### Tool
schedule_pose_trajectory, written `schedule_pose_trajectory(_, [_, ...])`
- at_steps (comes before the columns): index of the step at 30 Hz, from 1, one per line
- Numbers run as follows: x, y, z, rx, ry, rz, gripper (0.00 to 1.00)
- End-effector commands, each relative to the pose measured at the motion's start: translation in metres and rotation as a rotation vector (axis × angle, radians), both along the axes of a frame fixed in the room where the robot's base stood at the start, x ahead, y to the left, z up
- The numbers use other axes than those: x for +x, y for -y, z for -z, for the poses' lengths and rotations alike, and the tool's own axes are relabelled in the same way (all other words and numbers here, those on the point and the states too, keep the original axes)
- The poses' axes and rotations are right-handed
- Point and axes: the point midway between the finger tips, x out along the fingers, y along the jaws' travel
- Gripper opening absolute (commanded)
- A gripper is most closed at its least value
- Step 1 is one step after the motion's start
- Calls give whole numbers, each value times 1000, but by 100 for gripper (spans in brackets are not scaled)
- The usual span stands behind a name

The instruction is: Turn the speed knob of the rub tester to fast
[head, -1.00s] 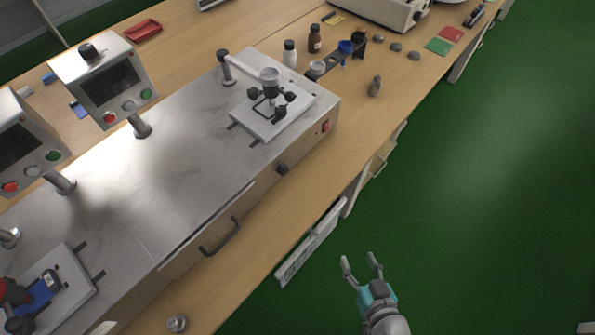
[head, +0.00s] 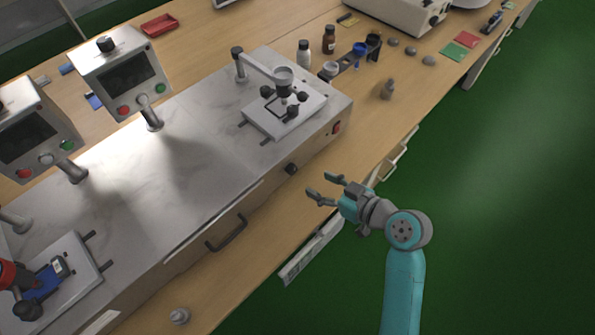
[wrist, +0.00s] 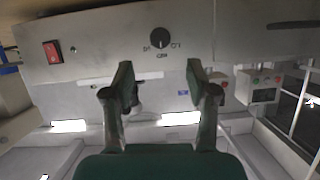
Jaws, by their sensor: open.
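The rub tester (head: 170,150) is a long grey metal bench machine. A black round speed knob (head: 291,169) sits on its front panel, and the wrist view shows the knob (wrist: 160,38) face-on with small marks around it, too small to read. A pale line on the knob points down in that picture. My gripper (head: 319,184) is open and empty, in front of the panel and apart from the knob. In the wrist view my gripper's fingers (wrist: 160,82) are spread, with the knob above the gap between them.
A red switch (head: 336,128) is on the same panel, also in the wrist view (wrist: 53,52). A bar handle (head: 227,233) sticks out from the machine's front. Two screen boxes (head: 122,72) stand on posts. Green floor (head: 500,200) lies open to the right.

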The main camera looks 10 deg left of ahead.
Motion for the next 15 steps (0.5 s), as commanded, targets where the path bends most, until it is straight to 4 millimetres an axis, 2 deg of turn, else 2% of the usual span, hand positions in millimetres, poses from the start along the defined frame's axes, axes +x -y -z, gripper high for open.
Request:
schedule_pose_trajectory(9, [30, -43, 21, -2, -1, -2, 58])
schedule_pose_trajectory(15, [44, -61, 31, 0, -1, 0, 58])
